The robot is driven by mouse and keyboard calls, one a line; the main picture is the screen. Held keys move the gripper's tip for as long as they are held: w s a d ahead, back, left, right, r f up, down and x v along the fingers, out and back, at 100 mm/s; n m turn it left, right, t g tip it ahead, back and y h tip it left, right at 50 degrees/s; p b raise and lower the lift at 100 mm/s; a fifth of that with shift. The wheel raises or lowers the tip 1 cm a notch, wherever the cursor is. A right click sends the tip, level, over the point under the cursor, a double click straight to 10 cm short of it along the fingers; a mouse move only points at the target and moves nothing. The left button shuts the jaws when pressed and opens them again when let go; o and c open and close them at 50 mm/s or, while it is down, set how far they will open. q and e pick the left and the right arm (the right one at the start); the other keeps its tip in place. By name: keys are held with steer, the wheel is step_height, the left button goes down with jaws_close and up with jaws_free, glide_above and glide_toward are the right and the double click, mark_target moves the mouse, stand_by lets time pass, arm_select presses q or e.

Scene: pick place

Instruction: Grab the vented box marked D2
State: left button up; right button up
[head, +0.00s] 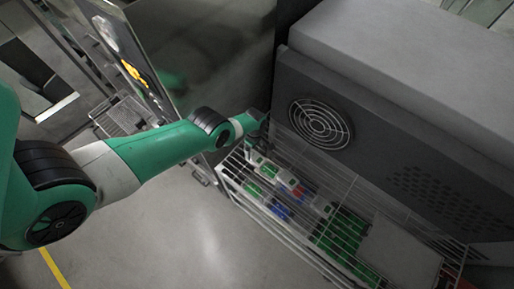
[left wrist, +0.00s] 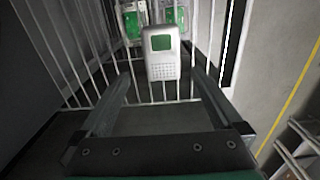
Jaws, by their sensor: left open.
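A grey-white box with a green panel and a vented grille (left wrist: 163,67) stands in front of my left gripper in the left wrist view. No D2 marking can be read. My left gripper (left wrist: 162,84) is open, its two fingers apart on either side below the box, and nothing is held. Several small white, green, red and blue items (head: 281,211) lie in that basket. I cannot tell which one there is the box. My right gripper is not in view.
A large grey machine with a round fan grille (head: 320,122) stands behind the basket. Thin basket wires (left wrist: 75,45) run close to the left finger in the left wrist view. Two green items (left wrist: 130,22) sit beyond the box. Open floor (head: 165,240) lies in front.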

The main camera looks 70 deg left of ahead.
mark_target(255, 157)
arm_select(q)
steer(key=f+b, duration=0.2)
steer(key=f, duration=0.1)
steer(key=f+b, duration=0.3)
steer(key=f, duration=0.1)
steer(key=shift+s+d+f, duration=0.15)
steer(key=shift+d+f, duration=0.05)
steer(key=shift+r, duration=0.15)
steer(key=c, duration=1.5)
steer(key=shift+o, duration=0.2)
steer(key=shift+r, duration=0.15)
